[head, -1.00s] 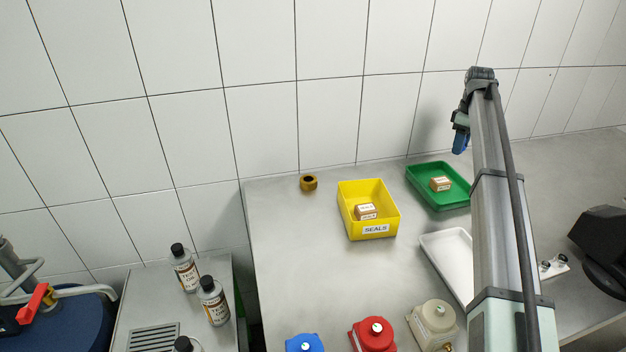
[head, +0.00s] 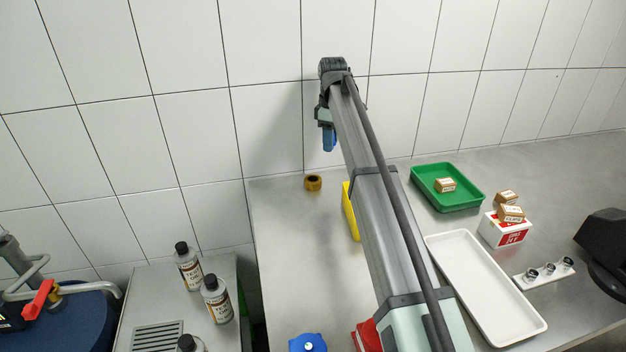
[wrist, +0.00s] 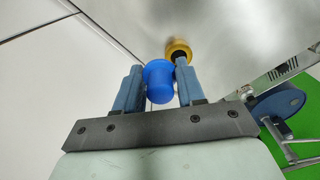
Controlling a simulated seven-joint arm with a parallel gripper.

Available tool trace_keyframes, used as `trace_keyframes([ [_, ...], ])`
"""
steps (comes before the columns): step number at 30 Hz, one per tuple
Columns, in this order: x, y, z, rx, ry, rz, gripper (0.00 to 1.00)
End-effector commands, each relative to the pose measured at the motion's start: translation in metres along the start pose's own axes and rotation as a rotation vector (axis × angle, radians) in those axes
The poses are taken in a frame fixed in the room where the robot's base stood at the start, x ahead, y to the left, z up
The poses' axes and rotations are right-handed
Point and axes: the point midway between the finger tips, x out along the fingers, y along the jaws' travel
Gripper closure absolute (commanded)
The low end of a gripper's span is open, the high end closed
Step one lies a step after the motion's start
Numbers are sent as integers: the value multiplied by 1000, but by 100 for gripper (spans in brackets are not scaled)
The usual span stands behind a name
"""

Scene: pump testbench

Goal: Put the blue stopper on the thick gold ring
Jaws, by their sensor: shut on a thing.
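The blue stopper (wrist: 159,82) is held between the two fingers of my gripper (wrist: 160,84) in the wrist view. In the head view my gripper (head: 329,138) is high above the bench, near the tiled wall, and mostly seen from the side. The thick gold ring (head: 313,183) lies on the metal bench near its back left corner, below and slightly left of my gripper. In the wrist view the gold ring (wrist: 178,49) shows beyond the stopper, partly behind the right finger. The stopper is apart from the ring.
My arm hides most of the yellow bin (head: 349,212). A green tray (head: 420,190), a white-and-red box (head: 502,232) and a white tray (head: 535,328) stand to the right. Blue (head: 307,343) and red (head: 362,336) parts are at the front. The bench around the ring is clear.

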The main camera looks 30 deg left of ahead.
Motion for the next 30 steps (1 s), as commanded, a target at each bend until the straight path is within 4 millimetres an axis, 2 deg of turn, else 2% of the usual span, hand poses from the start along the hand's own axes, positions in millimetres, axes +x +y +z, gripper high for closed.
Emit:
trace_keyframes([
  [1, 0, -9, -12, -16, 0, 0, 90],
  [3, -1, -17, -25, -33, 0, 0, 90],
  [9, 0, -30, -42, -56, 0, 0, 90],
  [14, 16, -31, -43, -58, -1, -1, 90],
  [21, 54, -31, -42, -57, -1, -1, 90],
  [30, 79, -31, -42, -57, -1, -1, 90],
])
